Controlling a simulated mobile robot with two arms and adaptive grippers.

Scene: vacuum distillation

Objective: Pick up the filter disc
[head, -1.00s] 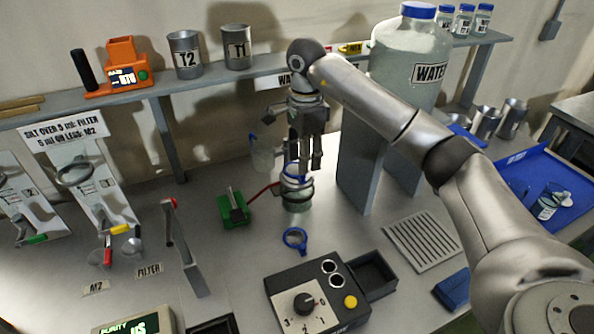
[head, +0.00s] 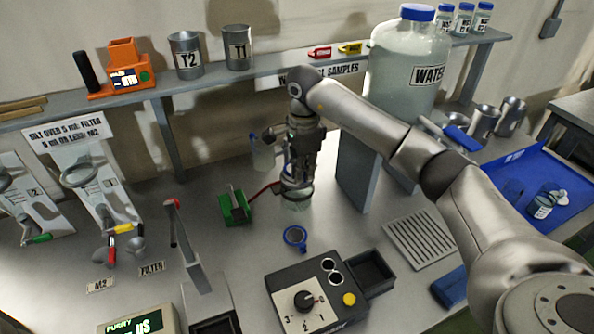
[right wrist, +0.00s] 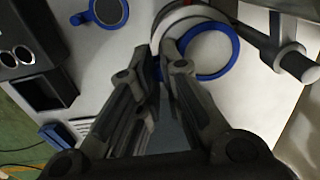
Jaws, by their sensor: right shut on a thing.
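In the head view the gripper (head: 298,178) covers most of this disc. A second blue-rimmed disc with a dark grey middle and a tab (head: 295,237) lies flat on the bench in front; it also shows in the right wrist view (right wrist: 108,10). My left gripper is out of view.
A green block with a red hose (head: 234,206) stands just left of the vessel. A black control box (head: 312,290) is in front. A grey support panel (head: 356,170) stands close on the right, under the large water bottle (head: 410,55).

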